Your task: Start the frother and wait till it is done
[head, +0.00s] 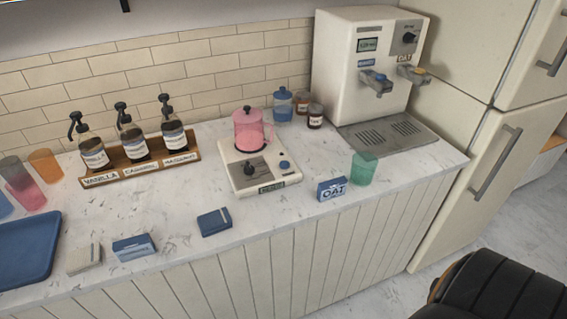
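The frother (264,170) is a white box on the counter with a dark knob (248,169) on a grey panel and a small blue button (284,164) at its right. A label sits on its front edge, too small to read. A pink see-through jug (250,130) with a dark lid knob stands upright on top of it. I cannot tell whether the frother is running. Neither of my grippers is in view.
Syrup bottles (133,140) stand in a wooden rack to the left. A white dispenser (362,70) with a drip tray (385,133) is at the right. A blue box (214,222) lies in front of the frother.

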